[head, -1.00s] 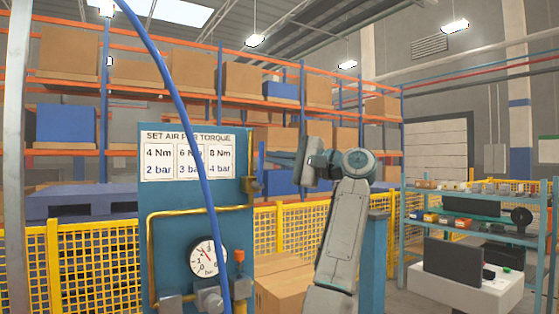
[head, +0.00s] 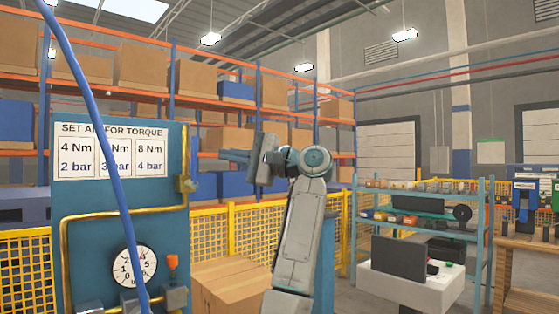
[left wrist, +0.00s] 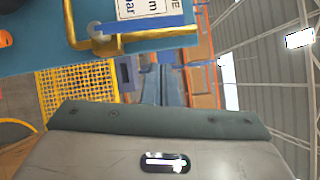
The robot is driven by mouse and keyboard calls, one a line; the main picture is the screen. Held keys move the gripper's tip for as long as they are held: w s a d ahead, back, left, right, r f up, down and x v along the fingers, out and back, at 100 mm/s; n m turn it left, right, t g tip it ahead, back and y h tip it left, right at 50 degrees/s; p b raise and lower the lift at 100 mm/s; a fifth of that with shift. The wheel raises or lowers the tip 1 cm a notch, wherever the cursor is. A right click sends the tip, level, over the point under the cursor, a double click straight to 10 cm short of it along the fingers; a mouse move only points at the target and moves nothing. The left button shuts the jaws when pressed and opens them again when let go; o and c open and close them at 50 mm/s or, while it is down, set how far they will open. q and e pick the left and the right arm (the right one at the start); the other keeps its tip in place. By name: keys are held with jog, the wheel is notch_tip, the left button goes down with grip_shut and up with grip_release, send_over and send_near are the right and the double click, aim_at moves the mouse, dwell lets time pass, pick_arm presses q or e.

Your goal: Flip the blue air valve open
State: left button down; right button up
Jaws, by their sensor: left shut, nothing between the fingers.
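The blue panel (head: 110,202) stands at the left of the head view, with a yellow pipe along it. A brass valve body (head: 187,184) sits at the panel's right edge. A narrow upright blue piece (head: 195,150) above it looks like its lever. My left gripper (head: 228,155) is shut and empty, pointing left, to the right of the valve and apart from it in the picture. My right gripper is out of view.
A round gauge (head: 133,266) and an orange knob (head: 172,262) are low on the panel. A blue hose (head: 95,140) hangs in front. Cardboard boxes (head: 232,285) and a yellow fence (head: 260,225) stand behind. A shelf unit (head: 420,215) stands at right.

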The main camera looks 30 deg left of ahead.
pick_arm(q)
jog(key=r+b+v, duration=0.1)
jog(key=v, duration=0.8)
jog(key=shift+d, duration=0.45)
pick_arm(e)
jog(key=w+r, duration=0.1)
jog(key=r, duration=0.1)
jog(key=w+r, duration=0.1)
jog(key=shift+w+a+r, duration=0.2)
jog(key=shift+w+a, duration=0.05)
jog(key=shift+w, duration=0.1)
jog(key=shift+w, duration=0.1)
